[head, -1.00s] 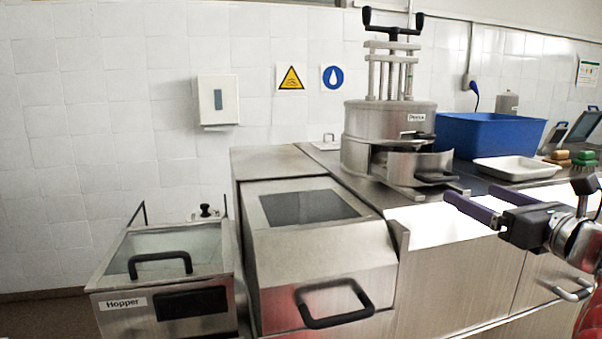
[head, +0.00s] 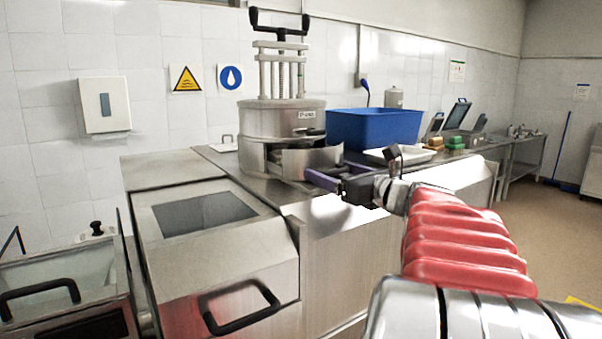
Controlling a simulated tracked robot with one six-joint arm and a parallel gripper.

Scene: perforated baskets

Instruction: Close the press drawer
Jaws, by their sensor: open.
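The press (head: 282,122) is a round steel body with a black crank handle on top, standing on the steel counter. Its curved steel drawer (head: 305,160) sticks out at the lower front right, with a dark gap beside it. My gripper (head: 324,171) is open, its purple fingers pointing left at the front right of the drawer. The fingers overlap the area of the drawer's black handle, which is mostly hidden. I cannot tell whether they touch it.
A blue bin (head: 374,128) stands right of the press, with a white tray (head: 400,155) before it. A steel unit with a dark window (head: 203,213) and the hopper (head: 60,290) are at left. Open floor lies to the right.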

